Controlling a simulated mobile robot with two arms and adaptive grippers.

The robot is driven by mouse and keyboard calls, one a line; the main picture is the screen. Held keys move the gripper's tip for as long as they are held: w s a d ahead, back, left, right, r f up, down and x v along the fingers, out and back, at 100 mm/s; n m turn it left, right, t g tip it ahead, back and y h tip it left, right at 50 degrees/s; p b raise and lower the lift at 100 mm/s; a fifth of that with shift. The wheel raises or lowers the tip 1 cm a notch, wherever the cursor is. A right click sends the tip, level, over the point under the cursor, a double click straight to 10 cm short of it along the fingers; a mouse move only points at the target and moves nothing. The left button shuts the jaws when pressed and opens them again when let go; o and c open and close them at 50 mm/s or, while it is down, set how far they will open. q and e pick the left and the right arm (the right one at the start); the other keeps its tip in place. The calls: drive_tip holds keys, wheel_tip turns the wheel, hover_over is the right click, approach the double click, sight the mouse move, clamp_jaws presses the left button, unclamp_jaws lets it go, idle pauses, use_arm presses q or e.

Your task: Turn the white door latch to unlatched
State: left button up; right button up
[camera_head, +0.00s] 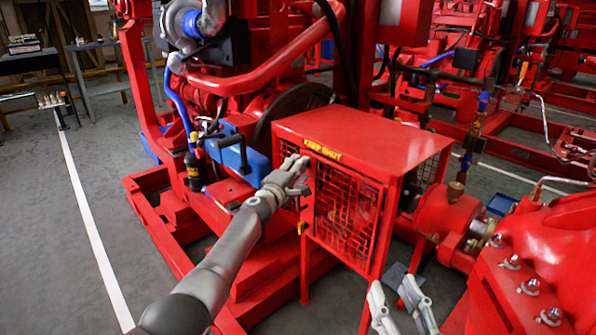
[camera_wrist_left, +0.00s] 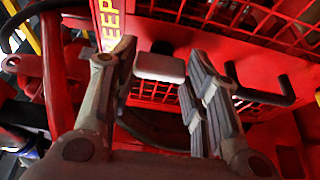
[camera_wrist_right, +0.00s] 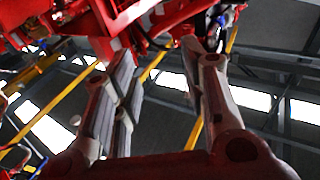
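The white door latch (camera_wrist_left: 160,67) shows in the left wrist view as a pale block on the red cage door, near the yellow lettering. My left gripper (camera_wrist_left: 160,82) is open, with one finger on each side of the latch and a gap visible on the right. Whether either finger touches it I cannot tell. In the head view my left gripper (camera_head: 297,172) is at the upper left edge of the caged door (camera_head: 345,210) and hides the latch. My right gripper (camera_head: 398,302) is low at the front; its fingers are apart and empty in the right wrist view (camera_wrist_right: 165,65).
A black bent handle (camera_wrist_left: 265,92) sticks out beside the left gripper's right finger. The red cage box (camera_head: 360,137) has a yellow KEEP SHUT label (camera_head: 321,151). Red machinery (camera_head: 555,255) stands at the right. Grey floor (camera_head: 50,220) is clear at the left.

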use_arm(q)
drive_tip(key=shift+c, duration=0.8)
use_arm(e)
drive_tip(key=s+d+f+g+h+p, duration=0.1)
drive_tip(key=s+d+f+g+p, duration=0.1)
drive_tip(key=f+g, duration=0.3)
drive_tip(key=s+d+f+g+h+p, duration=0.1)
drive_tip(key=s+f+g+h+p, duration=0.15)
drive_tip(key=f, duration=0.55)
use_arm(q)
drive_tip(key=n+g+p, duration=0.1)
drive_tip(key=n+g, duration=0.1)
drive_tip(key=n, duration=0.3)
drive_tip(key=shift+r+p, duration=0.2)
drive_tip(key=shift+p, duration=0.2)
use_arm(e)
drive_tip(key=s+d+f+g, duration=0.2)
drive_tip(key=s+f+g, duration=0.1)
drive_tip(key=s, duration=0.3)
drive_tip(key=s+d+f+g+h, duration=0.1)
drive_tip(key=s+d+f+g, duration=0.1)
drive_tip(key=s+g, duration=0.3)
drive_tip(key=shift+s+d+f+m, duration=0.15)
drive_tip(key=shift+s+f+m, duration=0.3)
drive_tip(key=shift+s, duration=0.3)
use_arm(q)
drive_tip(key=shift+n+g, duration=0.4)
drive_tip(key=o, duration=1)
